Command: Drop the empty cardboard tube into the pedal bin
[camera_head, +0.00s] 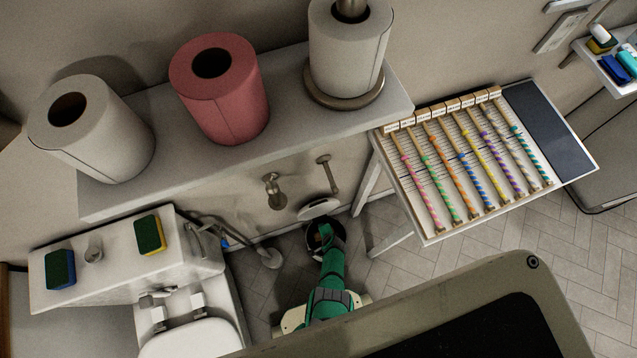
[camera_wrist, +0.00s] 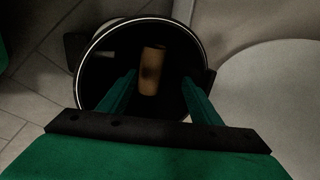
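The pedal bin (camera_head: 311,246) stands on the floor below the shelf, with its light lid (camera_head: 318,208) raised. My green arm reaches down over it, and my gripper is at its mouth. In the wrist view my gripper (camera_wrist: 159,80) is open, its two green fingers apart and pointing into the dark round bin (camera_wrist: 88,50). The brown cardboard tube (camera_wrist: 152,70) shows inside the bin's rim, beyond and between the fingertips, and appears clear of both fingers. Its lower end is dim, so I cannot tell exactly how it rests. The tube cannot be made out in the head view.
A shelf (camera_head: 160,185) above holds two white rolls and a red roll (camera_head: 220,90). A toilet (camera_head: 190,325) stands at left, its cistern bearing two sponges. A table (camera_head: 445,160) with several striped sticks is at right. Tiled floor is open at lower right.

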